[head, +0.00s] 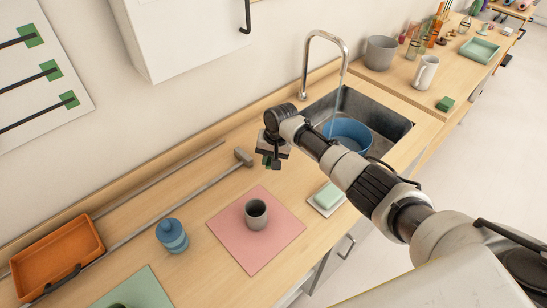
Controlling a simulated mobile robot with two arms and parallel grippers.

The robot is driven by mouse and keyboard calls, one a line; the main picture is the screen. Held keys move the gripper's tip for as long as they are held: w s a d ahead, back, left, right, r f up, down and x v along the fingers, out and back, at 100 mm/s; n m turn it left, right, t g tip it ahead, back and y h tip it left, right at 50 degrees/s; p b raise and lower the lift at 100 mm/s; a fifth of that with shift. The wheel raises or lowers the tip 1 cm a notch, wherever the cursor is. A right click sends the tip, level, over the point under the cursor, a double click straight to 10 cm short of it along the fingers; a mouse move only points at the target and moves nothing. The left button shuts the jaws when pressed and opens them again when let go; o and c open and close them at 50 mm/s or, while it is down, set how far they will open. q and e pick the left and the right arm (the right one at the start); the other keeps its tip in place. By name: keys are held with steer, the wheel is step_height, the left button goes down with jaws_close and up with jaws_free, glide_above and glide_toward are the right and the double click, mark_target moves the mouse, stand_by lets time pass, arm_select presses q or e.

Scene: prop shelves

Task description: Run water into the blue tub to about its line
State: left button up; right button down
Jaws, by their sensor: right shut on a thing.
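The blue tub (347,131) stands in the grey metal sink (385,115), under the curved tap (325,35). My right forearm hides part of the tub, and I cannot see its line or how full it is. A thin pale streak between the spout and the tub looks like running water. My right gripper (271,160) points down over the counter, left of the sink and near the tap's foot. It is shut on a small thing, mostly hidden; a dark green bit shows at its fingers. My left gripper is out of view.
A grey cup (256,212) stands on a pink mat (285,234). A soap dish (326,204), a blue jar (172,235) and an orange tray (62,252) share the counter. A long grey rod (150,220) lies along the back. A grey pot (380,53) stands beyond the sink.

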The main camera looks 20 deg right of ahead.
steer(key=shift+w+r, duration=0.1)
steer(key=c, duration=1.1)
jaws_free()
step_height(320, 180, up, 10)
steer(key=s+d+b, duration=0.1)
steer(key=d, duration=0.1)
steer(key=shift+r, duration=0.25)
